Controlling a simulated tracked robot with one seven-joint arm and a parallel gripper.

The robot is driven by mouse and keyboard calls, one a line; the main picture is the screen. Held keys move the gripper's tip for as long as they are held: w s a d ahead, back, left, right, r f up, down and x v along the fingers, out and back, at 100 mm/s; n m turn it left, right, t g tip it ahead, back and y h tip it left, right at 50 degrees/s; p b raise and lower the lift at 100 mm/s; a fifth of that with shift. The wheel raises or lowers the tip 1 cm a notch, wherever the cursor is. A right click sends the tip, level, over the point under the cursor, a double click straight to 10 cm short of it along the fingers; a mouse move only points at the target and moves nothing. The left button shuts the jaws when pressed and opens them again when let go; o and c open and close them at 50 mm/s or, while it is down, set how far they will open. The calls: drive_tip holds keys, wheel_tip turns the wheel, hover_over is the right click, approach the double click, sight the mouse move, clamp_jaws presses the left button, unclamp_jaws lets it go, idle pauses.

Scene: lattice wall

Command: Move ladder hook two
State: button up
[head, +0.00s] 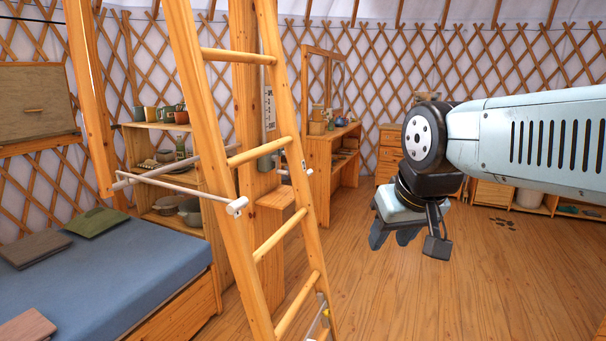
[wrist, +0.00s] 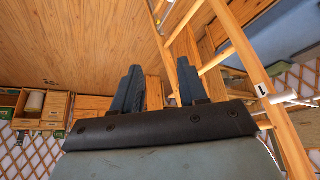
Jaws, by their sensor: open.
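A wooden ladder (head: 254,256) leans up through the middle of the head view; it also shows at the right of the wrist view (wrist: 242,48). A white rod frame with a round knob (head: 237,205) crosses its left rail. A small pale fitting (head: 290,172) sits at the right rail, near a small label. Another metal fitting (head: 322,312) sits low on that rail. I cannot tell which is ladder hook two. In the wrist view a pale rod (wrist: 282,98) lies beside a small marked label (wrist: 261,90). My gripper (head: 396,237) is open and empty, pointing down right of the ladder.
A blue-topped bed (head: 110,275) stands at the left. Shelves with pots (head: 165,160) and a wooden desk (head: 330,150) stand behind the ladder. A wooden post (head: 246,100) rises just behind it. Wooden floor (head: 440,295) is clear at the right.

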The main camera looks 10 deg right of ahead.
drive_tip(key=shift+o, duration=0.6)
drive_tip(key=shift+w+a, duration=0.3)
drive_tip(key=shift+a, duration=0.05)
drive_tip(key=w+a+m+g+y, duration=0.15)
drive_tip(key=w+a+y, duration=0.5)
drive_tip(key=w, duration=0.65)
drive_tip(key=m+t+y, duration=0.3)
drive_tip(key=m+t, duration=0.7)
drive_tip(key=t, duration=0.1)
approach(308, 173)
drive_tip(key=x, duration=0.4)
drive_tip(key=d+x, duration=0.1)
drive_tip(key=x, duration=0.3)
drive_tip(key=w+f+x, duration=0.1)
drive_tip(key=x, duration=0.3)
drive_tip(key=shift+d, duration=0.25)
drive_tip(key=shift+s, duration=0.1)
clamp_jaws()
